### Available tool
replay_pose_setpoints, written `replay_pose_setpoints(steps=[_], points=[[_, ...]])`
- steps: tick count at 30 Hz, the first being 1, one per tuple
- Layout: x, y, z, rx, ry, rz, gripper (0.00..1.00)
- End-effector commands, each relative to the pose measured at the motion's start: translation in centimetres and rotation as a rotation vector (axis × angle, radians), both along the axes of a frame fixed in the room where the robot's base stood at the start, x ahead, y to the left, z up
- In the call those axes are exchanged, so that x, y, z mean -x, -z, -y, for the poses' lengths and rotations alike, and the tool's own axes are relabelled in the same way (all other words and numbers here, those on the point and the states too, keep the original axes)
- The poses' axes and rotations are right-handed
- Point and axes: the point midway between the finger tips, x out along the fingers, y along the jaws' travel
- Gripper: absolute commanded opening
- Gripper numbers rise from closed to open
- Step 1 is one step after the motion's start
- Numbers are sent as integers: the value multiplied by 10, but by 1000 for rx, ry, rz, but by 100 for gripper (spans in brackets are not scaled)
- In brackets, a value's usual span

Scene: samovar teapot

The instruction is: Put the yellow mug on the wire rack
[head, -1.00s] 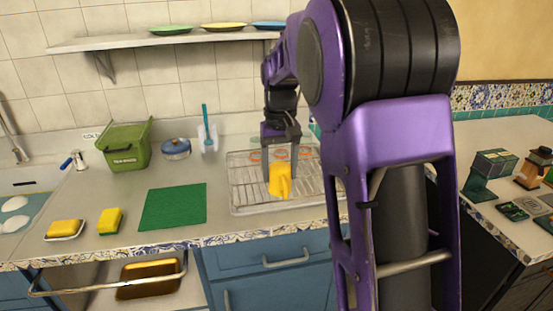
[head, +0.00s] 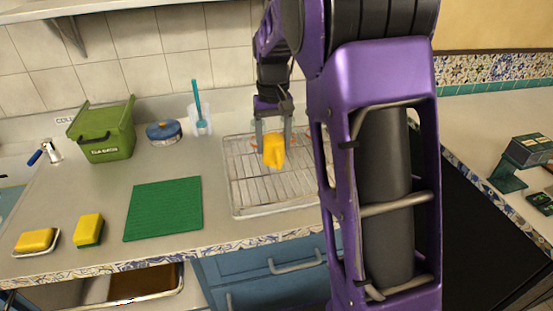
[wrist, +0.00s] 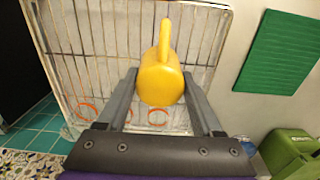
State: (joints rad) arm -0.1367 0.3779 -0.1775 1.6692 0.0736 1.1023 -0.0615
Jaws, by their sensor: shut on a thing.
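The yellow mug (head: 274,149) is between the fingers of my gripper (head: 273,128), which is shut on it. In the wrist view the mug (wrist: 161,80) sits between the two grey fingers (wrist: 157,95), with its handle pointing away from the gripper. The wire rack (head: 245,190) lies in a shallow pale tray on the counter, and the mug is over its back part. The rack (wrist: 100,40) also fills the middle of the wrist view behind the mug. I cannot tell whether the mug touches the wires.
A green mat (head: 163,209) lies left of the rack. A green bin (head: 105,135), a blue pot (head: 164,133) and a teal-handled tool (head: 198,110) stand behind it. Two yellow sponges (head: 89,229) are at the front left. Orange rings (wrist: 88,110) show at the rack's far end.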

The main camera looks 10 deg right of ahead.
Motion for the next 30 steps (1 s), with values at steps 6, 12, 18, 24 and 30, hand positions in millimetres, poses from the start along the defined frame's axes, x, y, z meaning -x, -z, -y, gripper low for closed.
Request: replay_pose_setpoints(steps=[6, 12, 18, 24, 30], points=[[0, 26, 0, 0, -1, -1, 4], [0, 55, 0, 1, -1, 1, 4], [0, 58, 0, 0, -1, 2, 4], [0, 60, 0, 0, 0, 2, 4], [0, 60, 0, 0, 0, 2, 97]])
